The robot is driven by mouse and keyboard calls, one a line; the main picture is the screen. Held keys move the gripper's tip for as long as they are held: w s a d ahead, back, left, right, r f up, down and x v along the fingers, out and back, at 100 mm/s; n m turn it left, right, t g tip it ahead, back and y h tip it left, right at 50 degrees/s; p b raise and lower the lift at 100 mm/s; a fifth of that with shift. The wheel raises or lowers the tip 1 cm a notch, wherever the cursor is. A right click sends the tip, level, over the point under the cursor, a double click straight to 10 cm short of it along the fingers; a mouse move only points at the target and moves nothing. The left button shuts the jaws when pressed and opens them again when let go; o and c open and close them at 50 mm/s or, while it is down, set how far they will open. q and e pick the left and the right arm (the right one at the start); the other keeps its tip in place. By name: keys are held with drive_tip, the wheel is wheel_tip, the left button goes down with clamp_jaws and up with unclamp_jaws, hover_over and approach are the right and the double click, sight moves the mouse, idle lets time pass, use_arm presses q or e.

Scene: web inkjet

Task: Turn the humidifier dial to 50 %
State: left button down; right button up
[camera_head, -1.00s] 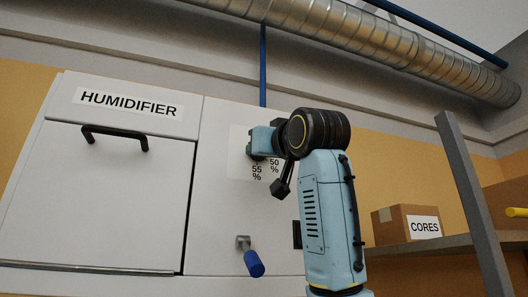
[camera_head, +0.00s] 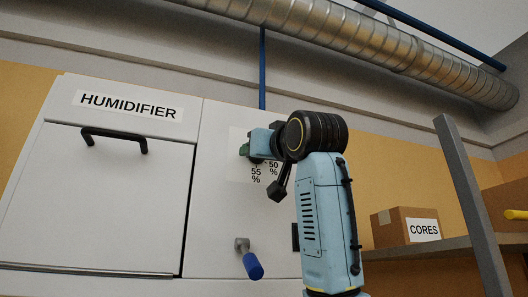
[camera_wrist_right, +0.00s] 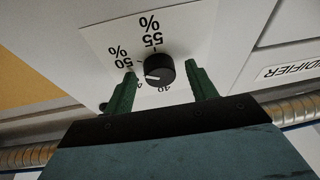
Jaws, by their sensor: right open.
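The black humidifier dial (camera_wrist_right: 158,68) sits on a white scale plate (camera_wrist_right: 105,38) in the right wrist view, which shows it upside down. Its white pointer mark faces lower left there, near a partly hidden label beginning with 4. The 50 % and 55 % labels are readable. My right gripper (camera_wrist_right: 162,72) is open, its green fingers on either side of the dial with visible gaps. In the head view the right gripper (camera_head: 246,149) is at the plate (camera_head: 236,140) and hides the dial. My left gripper is not in view.
The white cabinet has a HUMIDIFIER door with a black handle (camera_head: 114,136). A blue-gripped lever (camera_head: 252,264) sticks out below the plate. A CORES box (camera_head: 404,226) stands on a shelf at the right, behind a grey post (camera_head: 466,190). A metal duct (camera_head: 400,50) runs overhead.

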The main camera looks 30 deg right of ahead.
drive_tip(key=b+v, duration=0.5)
drive_tip(key=v, duration=0.8)
drive_tip(key=shift+s, duration=0.15)
